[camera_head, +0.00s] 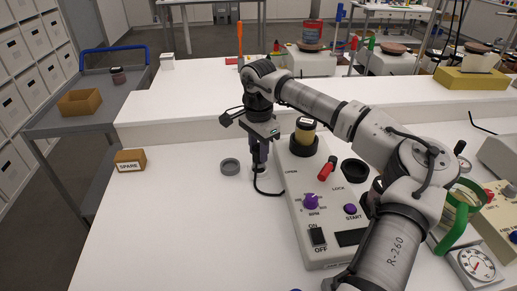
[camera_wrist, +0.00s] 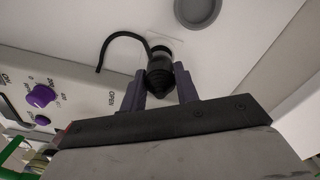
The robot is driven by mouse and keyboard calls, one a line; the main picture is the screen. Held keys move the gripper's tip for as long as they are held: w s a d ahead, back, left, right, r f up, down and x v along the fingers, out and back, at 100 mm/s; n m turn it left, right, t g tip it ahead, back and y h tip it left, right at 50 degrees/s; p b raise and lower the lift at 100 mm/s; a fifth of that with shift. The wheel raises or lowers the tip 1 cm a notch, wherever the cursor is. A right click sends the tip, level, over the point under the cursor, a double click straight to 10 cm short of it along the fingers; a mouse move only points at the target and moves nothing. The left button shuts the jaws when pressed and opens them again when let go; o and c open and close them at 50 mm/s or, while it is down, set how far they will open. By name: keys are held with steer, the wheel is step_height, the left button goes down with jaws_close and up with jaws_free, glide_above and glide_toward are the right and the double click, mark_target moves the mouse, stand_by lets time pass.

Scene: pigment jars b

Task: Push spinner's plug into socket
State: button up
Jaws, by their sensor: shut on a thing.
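The spinner (camera_head: 318,220) is the long pale machine with a purple RPM knob, a purple START button, a red-handled lever and an ON/OFF switch. My gripper (camera_head: 259,160) points down just left of it, low over the white bench. In the wrist view the purple fingers of my gripper (camera_wrist: 164,88) are shut on the black plug (camera_wrist: 160,76). The plug's black cord (camera_head: 266,190) curves along the bench to the spinner. A small pale round fitting (camera_wrist: 162,49), perhaps the socket, shows just beyond the plug's tip. Whether they touch, I cannot tell.
A grey round cap (camera_head: 230,166) lies on the bench left of my gripper. A box marked SPARE (camera_head: 130,160) stands farther left. A dark-lidded jar (camera_head: 305,131) stands on the spinner's far end. The bench's front left is clear.

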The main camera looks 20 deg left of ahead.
steer(key=shift+f+b, duration=0.85)
steer(key=shift+f, duration=0.4)
steer(key=o, duration=1.1)
steer(key=shift+c, duration=0.2)
steer(key=shift+r, duration=0.1)
step_height(320, 180, up, 14)
steer(key=b, duration=0.2)
steer(key=shift+f, duration=0.2)
